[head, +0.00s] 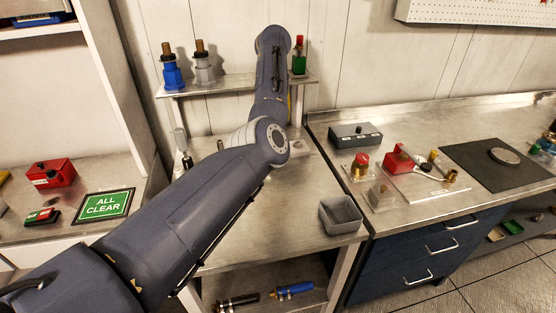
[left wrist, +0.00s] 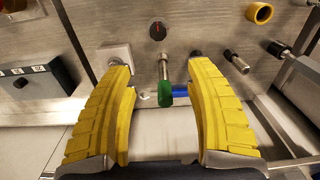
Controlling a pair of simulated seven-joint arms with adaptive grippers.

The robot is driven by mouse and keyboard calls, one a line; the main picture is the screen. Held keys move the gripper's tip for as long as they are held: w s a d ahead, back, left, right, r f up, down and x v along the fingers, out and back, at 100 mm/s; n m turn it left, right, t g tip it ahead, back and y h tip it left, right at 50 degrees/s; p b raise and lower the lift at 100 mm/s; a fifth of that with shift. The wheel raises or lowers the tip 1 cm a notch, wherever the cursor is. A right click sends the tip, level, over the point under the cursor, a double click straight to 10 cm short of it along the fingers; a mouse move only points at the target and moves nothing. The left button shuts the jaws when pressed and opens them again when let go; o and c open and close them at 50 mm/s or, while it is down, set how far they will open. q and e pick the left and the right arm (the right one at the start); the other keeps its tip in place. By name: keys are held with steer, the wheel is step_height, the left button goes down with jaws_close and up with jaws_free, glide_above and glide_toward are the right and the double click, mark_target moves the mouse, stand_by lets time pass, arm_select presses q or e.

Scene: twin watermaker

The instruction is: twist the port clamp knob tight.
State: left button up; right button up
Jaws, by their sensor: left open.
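I cannot tell for certain which part is the port clamp knob. In the left wrist view a metal stem with a green end (left wrist: 165,92) shows between the fingers of my left gripper (left wrist: 160,73). The yellow fingers are open and spread wide to either side of it, and I see no contact. A blue part (left wrist: 181,90) lies just beside the green end. A round dark dial with a red mark (left wrist: 158,31) is on the metal panel beyond the stem. In the head view my left arm hides its gripper and the spot it works at. My right gripper is not in view.
Metal fittings (left wrist: 236,61) stick out at right of the fingers, and a dark box with a black knob (left wrist: 20,82) is at left. In the head view a shelf (head: 225,86) bears blue and grey housings. A grey bin (head: 341,215) stands right of my arm.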

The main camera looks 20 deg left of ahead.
arm_select(q)
step_height(320, 180, down, 18)
steer(key=shift+s+d+f, duration=0.1)
steer(key=shift+s, duration=0.05)
stand_by(0.6)
jaws_close()
stand_by(0.5)
